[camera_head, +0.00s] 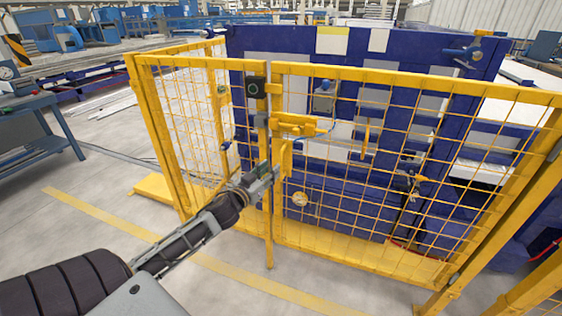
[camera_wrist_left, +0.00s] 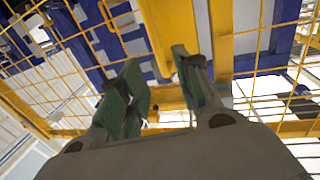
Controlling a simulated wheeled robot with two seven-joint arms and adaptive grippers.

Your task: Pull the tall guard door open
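The tall guard door (camera_head: 345,72) is a yellow frame with wire mesh, and it looks closed against the post beside it. A yellow latch block (camera_head: 295,124) sits at its left edge, with a yellow upright handle (camera_head: 286,158) below it. My left gripper (camera_head: 272,172) is at the handle's lower left. In the left wrist view, the left gripper (camera_wrist_left: 158,88) has its green-padded fingers apart. A yellow bar (camera_wrist_left: 172,35) shows beyond the gap between them; I cannot tell whether they touch it. My right gripper is not in view.
A fixed mesh panel (camera_head: 165,62) stands to the left. Blue machinery (camera_head: 400,48) is behind the fence. A workbench (camera_head: 30,110) is at the far left. The floor in front is clear.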

